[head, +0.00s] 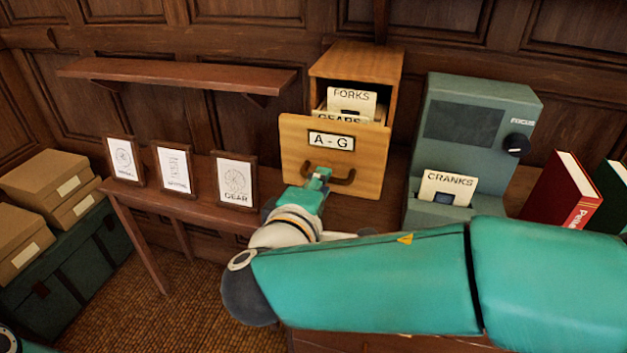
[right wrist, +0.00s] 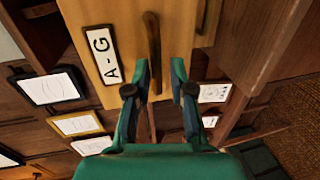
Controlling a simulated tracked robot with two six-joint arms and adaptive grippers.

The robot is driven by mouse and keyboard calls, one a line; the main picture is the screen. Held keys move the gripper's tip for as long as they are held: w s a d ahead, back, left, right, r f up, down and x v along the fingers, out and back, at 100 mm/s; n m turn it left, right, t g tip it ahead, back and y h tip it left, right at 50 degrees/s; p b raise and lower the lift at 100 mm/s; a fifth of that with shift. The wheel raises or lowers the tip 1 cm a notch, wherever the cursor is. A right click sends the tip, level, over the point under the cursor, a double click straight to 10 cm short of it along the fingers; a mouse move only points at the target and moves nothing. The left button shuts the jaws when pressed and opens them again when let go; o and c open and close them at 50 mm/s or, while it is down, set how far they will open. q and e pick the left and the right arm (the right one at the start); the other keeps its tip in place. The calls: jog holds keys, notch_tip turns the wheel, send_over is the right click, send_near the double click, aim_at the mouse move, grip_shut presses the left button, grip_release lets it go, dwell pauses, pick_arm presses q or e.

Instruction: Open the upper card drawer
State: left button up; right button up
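The wooden card cabinet (head: 358,62) stands on the desk at the back centre. Its drawer labelled A - G (head: 295,152) is pulled out, with the FORKS card (head: 352,101) and part of a GEARS card showing behind its front. A dark handle (head: 345,179) is on the front; it also shows in the right wrist view (right wrist: 153,45). My right gripper (head: 322,174) is at the handle. In the right wrist view its fingers (right wrist: 160,68) are apart, with the handle's end near the left finger; contact is unclear. My left gripper is out of view.
A grey-green machine (head: 480,100) with a CRANKS card (head: 447,188) stands right of the cabinet, beside a red book (head: 560,195). Framed drawings (head: 237,180) stand left, under a wall shelf (head: 175,75). Boxes (head: 45,180) sit far left.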

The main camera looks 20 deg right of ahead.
jog(key=shift+w+d+f, duration=0.15)
jog(key=shift+w+d, duration=0.15)
jog(key=shift+w, duration=0.15)
grip_shut()
jog(key=shift+s, duration=0.1)
jog(key=shift+f, duration=0.1)
